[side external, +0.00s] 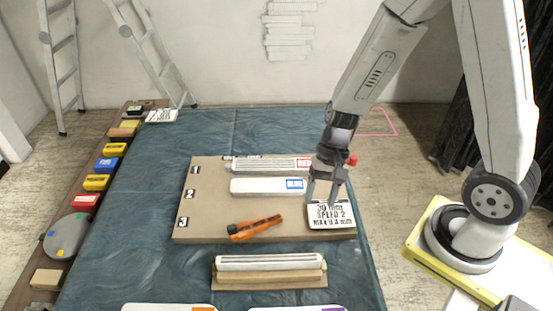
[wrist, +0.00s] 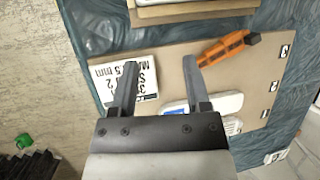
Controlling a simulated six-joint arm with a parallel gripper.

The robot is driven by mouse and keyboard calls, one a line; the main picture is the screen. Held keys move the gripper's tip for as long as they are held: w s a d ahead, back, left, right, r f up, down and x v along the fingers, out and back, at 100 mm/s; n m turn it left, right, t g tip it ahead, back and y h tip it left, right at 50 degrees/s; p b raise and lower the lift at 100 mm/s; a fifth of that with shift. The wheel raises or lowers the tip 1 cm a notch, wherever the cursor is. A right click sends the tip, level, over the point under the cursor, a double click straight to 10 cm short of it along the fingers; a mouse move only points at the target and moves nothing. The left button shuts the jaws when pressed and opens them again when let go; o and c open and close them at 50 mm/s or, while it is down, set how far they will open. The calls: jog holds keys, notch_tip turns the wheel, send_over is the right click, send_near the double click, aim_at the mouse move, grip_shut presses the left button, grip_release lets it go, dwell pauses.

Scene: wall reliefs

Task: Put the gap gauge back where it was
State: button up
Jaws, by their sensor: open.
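An orange tool with a dark end (side external: 256,228), which may be the gap gauge, lies on the brown board (side external: 215,210) near its front edge. It also shows in the wrist view (wrist: 225,48). My gripper (side external: 323,196) is open and empty, pointing down just behind the card. In the wrist view its fingers (wrist: 159,65) are apart, one overlapping the card and the other over bare board. I cannot tell its exact height.
A blue-labelled white block (side external: 268,186) and a red-labelled one (side external: 270,164) lie behind the tool. Numbers 1 to 3 mark the board's left edge. A wooden stand with a white bar (side external: 270,270) is in front. Several coloured blocks line the left shelf (side external: 40,256).

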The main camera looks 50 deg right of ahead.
jog(key=w+d+r+n+t+h, duration=0.1)
jog(key=d+r+n+t+h, duration=0.3)
jog(key=n, duration=0.4)
jog(key=shift+d+r+h, duration=0.45)
jog(key=shift+r+h, duration=0.15)
jog(key=shift+r, duration=0.5)
